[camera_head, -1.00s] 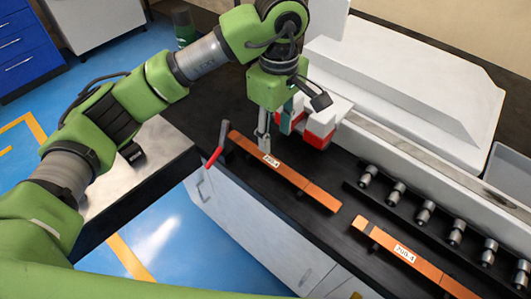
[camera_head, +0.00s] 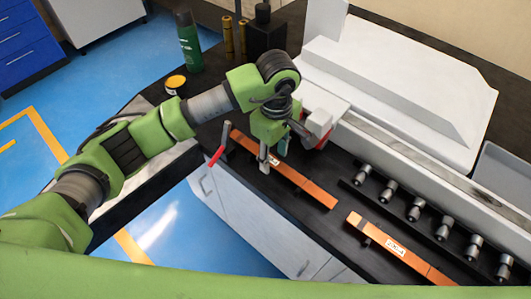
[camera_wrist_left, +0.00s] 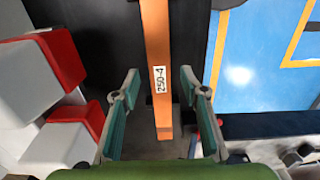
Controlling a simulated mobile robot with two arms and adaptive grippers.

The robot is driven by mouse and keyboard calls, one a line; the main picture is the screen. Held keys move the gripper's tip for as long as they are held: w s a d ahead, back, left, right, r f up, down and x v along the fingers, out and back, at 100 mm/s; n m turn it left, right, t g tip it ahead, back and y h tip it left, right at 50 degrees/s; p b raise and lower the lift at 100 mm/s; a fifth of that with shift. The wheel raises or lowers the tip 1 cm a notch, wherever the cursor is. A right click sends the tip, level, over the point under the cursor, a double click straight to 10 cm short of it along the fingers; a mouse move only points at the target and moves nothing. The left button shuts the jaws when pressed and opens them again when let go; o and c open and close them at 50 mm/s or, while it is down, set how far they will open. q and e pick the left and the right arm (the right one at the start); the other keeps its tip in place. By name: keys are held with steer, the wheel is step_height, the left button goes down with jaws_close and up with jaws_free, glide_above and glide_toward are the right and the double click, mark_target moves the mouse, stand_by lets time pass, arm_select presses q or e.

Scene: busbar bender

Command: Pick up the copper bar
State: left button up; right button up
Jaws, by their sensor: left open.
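Two copper bars lie on the black worktop in the head view. The far copper bar (camera_head: 305,186) has a white label, and my left gripper (camera_head: 272,160) is at that label, just above the bar. In the left wrist view the same labelled bar (camera_wrist_left: 156,40) runs between the open fingers of my left gripper (camera_wrist_left: 160,115), with space on both sides. The near copper bar (camera_head: 415,257) lies apart from it, lower right, with its own label. My right gripper is not in view.
A red-handled lever (camera_head: 216,156) stands at the worktop's front edge. A red and white block (camera_head: 318,125) is close beside the gripper. A row of metal cylinders (camera_head: 388,190) and the white machine (camera_head: 400,80) lie behind. A green can (camera_head: 188,42) stands at the back left.

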arm_select(q)
jaws_close()
steer(key=shift+r, duration=0.1)
